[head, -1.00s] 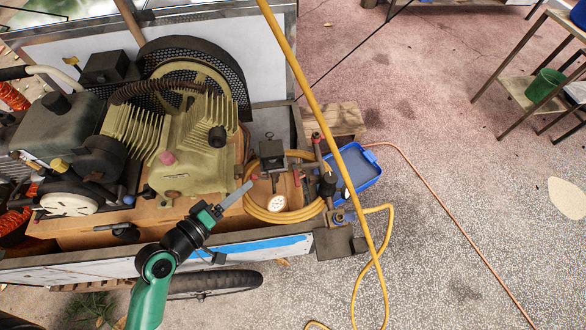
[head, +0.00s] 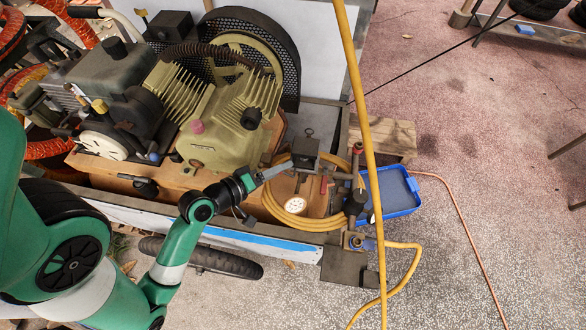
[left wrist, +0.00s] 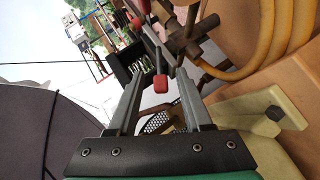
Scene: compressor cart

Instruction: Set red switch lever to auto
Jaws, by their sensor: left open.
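My left gripper (head: 287,168) is at the front of the dark switch box (head: 305,150) on the compressor cart, its fingers pointing right toward it. In the left wrist view its two grey fingers (left wrist: 159,77) are apart. A red-tipped lever (left wrist: 161,86) shows in the gap between them, with no visible grip on it. In the head view a red handle (head: 323,185) hangs just right of and below the box; I cannot tell for certain that it is the same lever. The lever's setting marks cannot be read. My right gripper is not in view.
A coiled yellow hose (head: 268,208) and a white gauge (head: 294,205) lie below the switch box. A taut yellow hose (head: 366,120) crosses in front. The beige compressor (head: 215,135) stands left, and a blue tray (head: 398,190) is at right.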

